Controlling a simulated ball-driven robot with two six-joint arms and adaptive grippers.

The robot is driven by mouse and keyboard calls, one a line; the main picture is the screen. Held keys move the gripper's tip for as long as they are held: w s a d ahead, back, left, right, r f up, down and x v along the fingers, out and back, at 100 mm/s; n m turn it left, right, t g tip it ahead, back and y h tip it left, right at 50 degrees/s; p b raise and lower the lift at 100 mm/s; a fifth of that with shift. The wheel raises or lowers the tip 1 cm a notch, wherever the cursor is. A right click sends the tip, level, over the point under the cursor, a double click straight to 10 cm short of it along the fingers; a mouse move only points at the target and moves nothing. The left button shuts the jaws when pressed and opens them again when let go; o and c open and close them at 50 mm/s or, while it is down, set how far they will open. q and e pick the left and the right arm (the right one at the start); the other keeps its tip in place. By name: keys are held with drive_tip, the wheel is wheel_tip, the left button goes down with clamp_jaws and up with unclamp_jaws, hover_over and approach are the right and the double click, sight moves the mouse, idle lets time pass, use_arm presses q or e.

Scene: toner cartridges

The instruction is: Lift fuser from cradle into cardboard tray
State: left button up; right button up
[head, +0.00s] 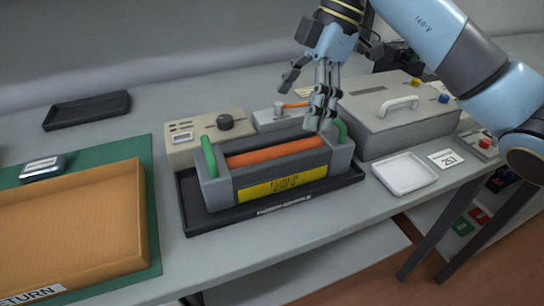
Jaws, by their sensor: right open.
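The fuser (270,185) is a grey open-topped unit with an orange roller, green end handles and a yellow label. It sits in the black cradle (275,215) in the middle of the table. The cardboard tray (60,270) lies at the lower left on a green mat and looks empty. My right gripper (305,108) comes in from the upper right. Its fingers are spread open above the back right part of the fuser, near the right green handle (340,128). Whether a finger touches the fuser cannot be told. My left gripper is not in view.
A beige box with a black knob (208,138) stands behind the fuser. A grey case with a white handle (385,122) is to its right, with a small white tray (404,173) in front. A black tray (87,110) lies at back left.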

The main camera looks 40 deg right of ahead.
sight(276, 145)
drive_tip(key=x, duration=0.4)
drive_tip(key=a+x, duration=0.1)
drive_tip(key=x, duration=0.3)
drive_tip(key=shift+a+f+b, duration=0.1)
drive_tip(key=shift+f+b, duration=0.05)
drive_tip(key=shift+b, duration=0.2)
drive_tip(key=c, duration=1.4)
